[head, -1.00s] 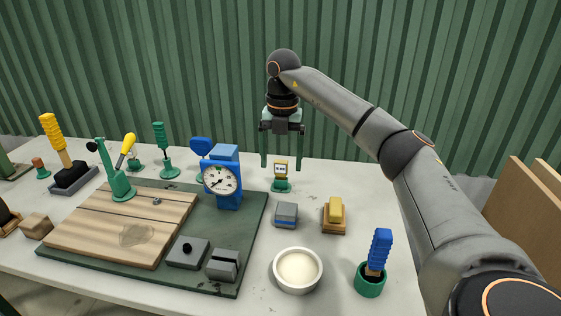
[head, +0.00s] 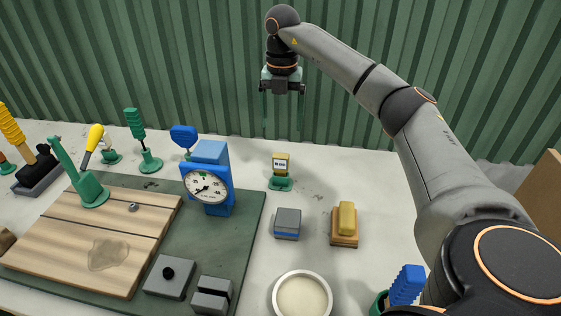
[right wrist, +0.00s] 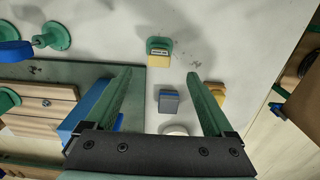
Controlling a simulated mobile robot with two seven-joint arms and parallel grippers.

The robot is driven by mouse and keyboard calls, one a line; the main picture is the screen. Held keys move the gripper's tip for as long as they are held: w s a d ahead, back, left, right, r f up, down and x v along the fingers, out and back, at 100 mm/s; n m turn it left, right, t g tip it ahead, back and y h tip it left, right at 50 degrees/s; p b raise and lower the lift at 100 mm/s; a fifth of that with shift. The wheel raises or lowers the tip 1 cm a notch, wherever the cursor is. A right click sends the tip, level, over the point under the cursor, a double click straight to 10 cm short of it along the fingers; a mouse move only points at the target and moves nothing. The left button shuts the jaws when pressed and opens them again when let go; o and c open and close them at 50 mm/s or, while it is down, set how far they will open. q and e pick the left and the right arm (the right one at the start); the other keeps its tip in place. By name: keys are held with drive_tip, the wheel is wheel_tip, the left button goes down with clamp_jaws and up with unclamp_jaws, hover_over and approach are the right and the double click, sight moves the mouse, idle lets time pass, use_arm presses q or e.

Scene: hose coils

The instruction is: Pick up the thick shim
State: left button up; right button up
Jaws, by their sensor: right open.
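A small yellow piece (head: 281,161) with a white label stands upright in a green holder (head: 281,184) at the back of the table. It looks like the thick shim, but I cannot read the label. In the right wrist view the yellow piece (right wrist: 159,56) and its holder (right wrist: 159,42) show ahead of the fingertips, roughly centred between them. My right gripper (head: 284,128) is open and empty, with green fingers pointing down, above and apart from the piece. Its open fingers (right wrist: 157,75) also show in the right wrist view. My left gripper is not in view.
A blue dial gauge (head: 209,185) stands left of the holder. In front are a grey-blue block (head: 287,222), a yellow block (head: 346,219) on a wooden base, and a white bowl (head: 329,291). The table around the holder is clear.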

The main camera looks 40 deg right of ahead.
hover_over(281, 154)
drive_tip(key=f, duration=0.5)
drive_tip(key=shift+w+d, duration=0.1)
drive_tip(key=shift+d, duration=0.15)
drive_tip(key=shift+f, duration=0.45)
drive_tip(key=f, duration=0.5)
drive_tip(key=shift+a+b, duration=0.2)
drive_tip(key=shift+b, duration=0.15)
clamp_jaws()
